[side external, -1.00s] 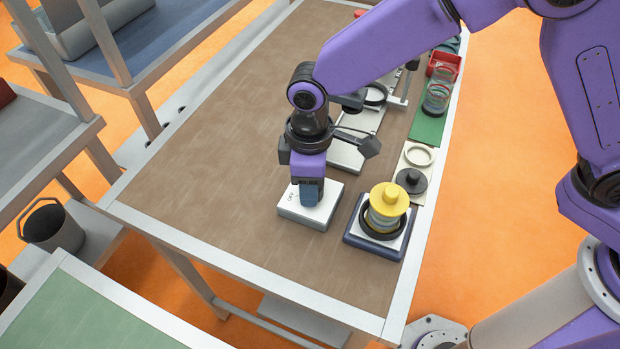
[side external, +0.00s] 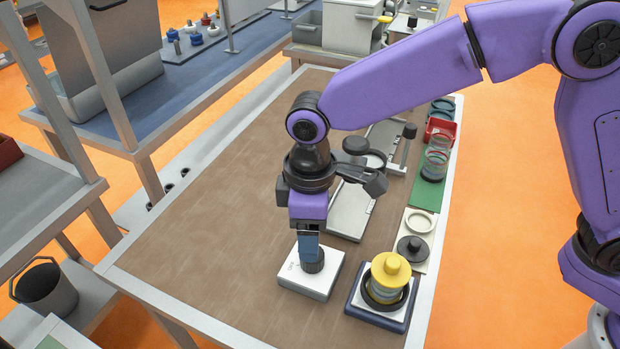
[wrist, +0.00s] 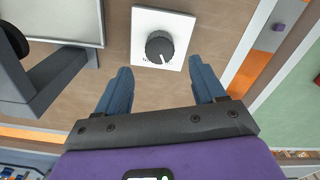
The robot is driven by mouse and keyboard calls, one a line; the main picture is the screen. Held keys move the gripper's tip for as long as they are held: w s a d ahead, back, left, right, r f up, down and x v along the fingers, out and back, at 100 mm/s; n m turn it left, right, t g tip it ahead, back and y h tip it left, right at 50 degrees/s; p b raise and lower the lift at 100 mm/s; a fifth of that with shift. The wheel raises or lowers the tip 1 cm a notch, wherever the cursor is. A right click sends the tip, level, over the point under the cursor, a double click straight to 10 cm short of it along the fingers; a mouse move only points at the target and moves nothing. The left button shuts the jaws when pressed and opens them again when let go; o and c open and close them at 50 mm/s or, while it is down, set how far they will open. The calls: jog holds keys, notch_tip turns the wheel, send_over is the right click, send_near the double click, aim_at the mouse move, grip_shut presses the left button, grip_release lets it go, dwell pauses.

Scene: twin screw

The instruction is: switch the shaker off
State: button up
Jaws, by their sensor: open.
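A white control box (side external: 312,285) with a dark round knob (side external: 314,262) sits on the brown table. In the wrist view the knob (wrist: 159,47) shows a white pointer mark toward the lower right; the small print beside it is partly hidden and unreadable. To the box's right is a dark blue base (side external: 378,315) with a white top, carrying a jar with a yellow lid (side external: 390,268) inside a black ring. My gripper (side external: 310,257) is above the knob, pointing down. In the wrist view my gripper (wrist: 160,66) is open, its blue fingers apart and empty, the knob beyond the tips.
Behind the base are a black lidded piece (side external: 412,248), a pale ring (side external: 418,222), a clear jar (side external: 435,160) and a red bin (side external: 440,130). A grey stand (side external: 352,205) is behind my gripper. The table's left side is clear.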

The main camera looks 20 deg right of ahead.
notch_tip(320, 180, up, 11)
dwell(0.3)
dwell(0.5)
jog(key=s+d+f, duration=0.2)
jog(key=s+d, duration=0.4)
jog(key=d, duration=0.5)
jog(key=s+d+f, duration=0.2)
jog(key=s+d, duration=0.4)
jog(key=d, duration=0.5)
jog(key=s+d+f, duration=0.3)
jog(key=s+d, duration=0.4)
jog(key=d, duration=0.5)
jog(key=shift+s, duration=0.1)
